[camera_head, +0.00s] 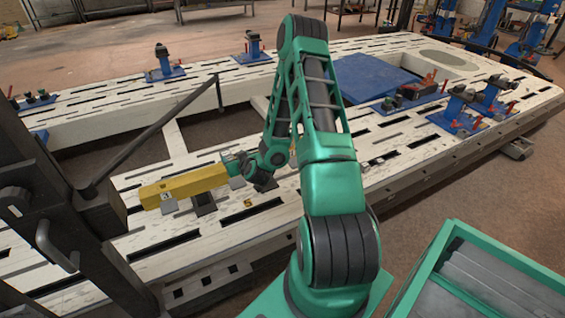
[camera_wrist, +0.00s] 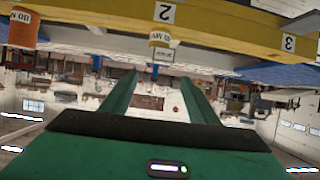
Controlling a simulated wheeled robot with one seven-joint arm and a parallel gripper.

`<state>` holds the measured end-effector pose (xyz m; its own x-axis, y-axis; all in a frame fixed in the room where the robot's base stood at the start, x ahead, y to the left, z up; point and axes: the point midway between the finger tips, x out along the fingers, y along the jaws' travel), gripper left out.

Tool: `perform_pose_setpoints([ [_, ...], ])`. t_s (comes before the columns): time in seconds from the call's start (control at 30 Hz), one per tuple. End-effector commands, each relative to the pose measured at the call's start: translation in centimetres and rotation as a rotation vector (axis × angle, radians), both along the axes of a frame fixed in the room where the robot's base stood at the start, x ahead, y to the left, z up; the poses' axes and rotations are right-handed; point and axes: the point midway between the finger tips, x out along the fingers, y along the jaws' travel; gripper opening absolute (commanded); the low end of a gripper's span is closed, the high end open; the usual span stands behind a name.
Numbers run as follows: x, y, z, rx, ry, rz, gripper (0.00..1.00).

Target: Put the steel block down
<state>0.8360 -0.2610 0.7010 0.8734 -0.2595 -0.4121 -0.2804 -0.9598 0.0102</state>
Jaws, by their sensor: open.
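My gripper (camera_head: 233,163) is at the right end of a yellow beam (camera_head: 183,187) on the near side of the pale slotted bench. In the wrist view the two green fingers (camera_wrist: 158,98) stand apart with nothing between them. The yellow beam (camera_wrist: 230,32) crosses the top of that view, with number labels 2 and 3 on it. Grey supports (camera_head: 204,204) show under the beam in the head view. I cannot tell which grey piece is the steel block; any contact between it and my gripper is hidden.
A green crate (camera_head: 412,292) with grey slabs stands at the lower right. Blue-based clamps (camera_head: 164,72) stand along the bench's far side, others (camera_head: 457,116) at its right. A blue plate (camera_head: 372,78) lies mid-bench. A dark post and bar (camera_head: 150,130) rise at the left.

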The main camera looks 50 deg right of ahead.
Motion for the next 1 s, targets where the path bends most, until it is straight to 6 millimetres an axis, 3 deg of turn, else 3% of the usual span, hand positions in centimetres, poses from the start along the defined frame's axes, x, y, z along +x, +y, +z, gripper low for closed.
perform_pose_setpoints([
  [0.17, -0.2, 1.6, 2.5, -0.007, 0.101, 0.113, 0.55],
  [0.47, -4.2, 2.5, 7.1, -0.011, 0.358, 0.205, 0.55],
  [0.77, -11.6, 2.0, 13.1, 0.020, 0.599, 0.150, 0.55],
  [1.0, -19.5, 2.2, 18.3, 0.096, 0.760, 0.040, 0.55],
])
